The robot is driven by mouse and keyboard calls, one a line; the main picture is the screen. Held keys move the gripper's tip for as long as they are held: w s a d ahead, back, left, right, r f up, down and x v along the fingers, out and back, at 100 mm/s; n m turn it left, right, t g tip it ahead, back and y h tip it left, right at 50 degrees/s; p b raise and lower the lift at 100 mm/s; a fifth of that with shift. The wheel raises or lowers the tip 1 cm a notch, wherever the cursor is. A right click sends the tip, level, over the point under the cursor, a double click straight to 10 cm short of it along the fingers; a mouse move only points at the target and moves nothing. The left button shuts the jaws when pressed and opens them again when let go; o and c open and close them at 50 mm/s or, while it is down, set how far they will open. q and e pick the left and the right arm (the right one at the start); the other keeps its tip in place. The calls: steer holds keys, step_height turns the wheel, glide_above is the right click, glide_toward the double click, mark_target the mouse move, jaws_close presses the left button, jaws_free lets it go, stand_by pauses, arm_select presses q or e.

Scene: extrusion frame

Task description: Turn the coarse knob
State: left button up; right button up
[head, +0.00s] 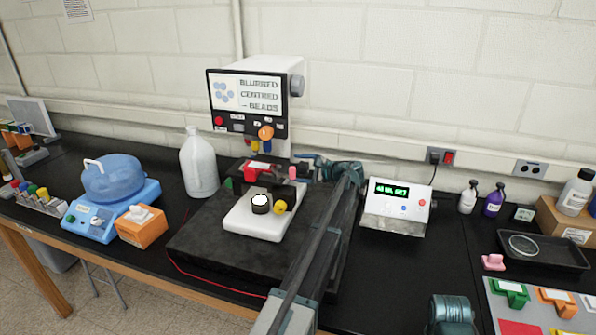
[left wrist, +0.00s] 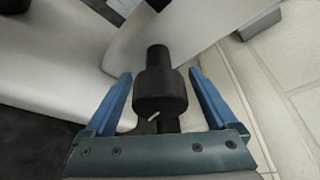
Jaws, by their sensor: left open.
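The dark, stepped round knob (left wrist: 160,90) with a small white mark sticks out from the pale microscope body (left wrist: 205,22) in the left wrist view. My left gripper (left wrist: 161,88) is open, with one blue finger on each side of the knob and visible gaps between. In the head view my left gripper (head: 308,160) reaches the right side of the microscope (head: 265,73), behind its white stage base (head: 258,222). I cannot make out the gripped-side knob there.
A dark slab (head: 205,245) bears the microscope. A white display box (head: 397,210) stands close right of my left arm. A white jug (head: 198,165) and a blue-lidded device (head: 110,185) stand to the left. A black tray (head: 558,260) lies at the right.

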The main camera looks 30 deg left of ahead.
arm_select(q)
steer(key=shift+a, duration=0.1)
steer(key=shift+c, duration=0.2)
steer(key=c, duration=1.3)
steer(key=shift+m+p, duration=0.4)
steer(key=shift+s+f+m+g+h, duration=0.1)
steer(key=shift+f+m+g+h, duration=0.05)
steer(key=shift+m+g+h, duration=0.3)
steer(key=o, duration=1.3)
steer(key=shift+o, duration=0.2)
